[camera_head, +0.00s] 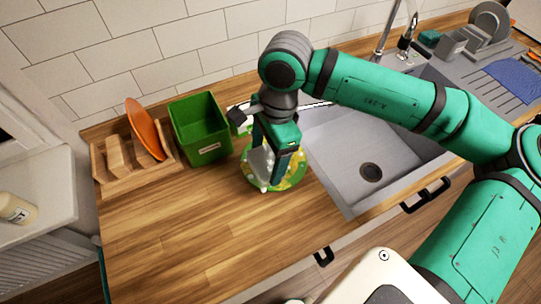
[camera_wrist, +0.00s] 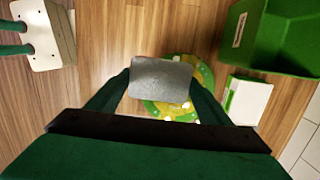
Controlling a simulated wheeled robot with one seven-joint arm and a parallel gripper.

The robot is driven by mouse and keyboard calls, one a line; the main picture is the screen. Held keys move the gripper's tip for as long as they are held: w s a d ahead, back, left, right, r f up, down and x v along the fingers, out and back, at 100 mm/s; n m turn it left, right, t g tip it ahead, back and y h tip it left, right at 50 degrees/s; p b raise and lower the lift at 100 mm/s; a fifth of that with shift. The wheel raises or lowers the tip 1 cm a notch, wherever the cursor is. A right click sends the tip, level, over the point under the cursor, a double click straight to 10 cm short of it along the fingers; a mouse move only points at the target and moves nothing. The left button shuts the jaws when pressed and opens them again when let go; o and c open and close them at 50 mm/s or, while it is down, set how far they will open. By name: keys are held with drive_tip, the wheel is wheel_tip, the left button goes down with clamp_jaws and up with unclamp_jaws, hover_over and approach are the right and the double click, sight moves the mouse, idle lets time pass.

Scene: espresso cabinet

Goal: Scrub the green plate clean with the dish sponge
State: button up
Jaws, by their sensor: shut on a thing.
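The green plate (camera_head: 297,176) lies on the wooden counter left of the sink, marked with yellow patches and white spots. It also shows in the wrist view (camera_wrist: 206,76), partly hidden by the held block and my fingers. My gripper (camera_head: 272,172) points down over the plate. In the wrist view my gripper (camera_wrist: 161,80) is shut on a grey block (camera_wrist: 162,76), which appears to be the dish sponge. The block is over the plate's near-left part; I cannot tell whether they touch.
A green bin (camera_head: 200,128) stands behind the plate, with a white-and-green block (camera_wrist: 249,100) beside it. A wooden rack (camera_head: 118,160) holds an orange plate (camera_head: 145,128). The sink (camera_head: 370,150) is to the right. The counter's front left is clear.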

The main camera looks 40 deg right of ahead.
drive_tip(key=shift+s+d+f, duration=0.3)
drive_tip(key=shift+d+f, duration=0.05)
drive_tip(key=shift+d, duration=0.05)
drive_tip(key=shift+w+f, duration=0.15)
drive_tip(key=shift+f, duration=2.3)
drive_tip(key=shift+d+f, duration=0.1)
drive_tip(key=shift+f, duration=0.3)
drive_tip(key=shift+f, duration=1)
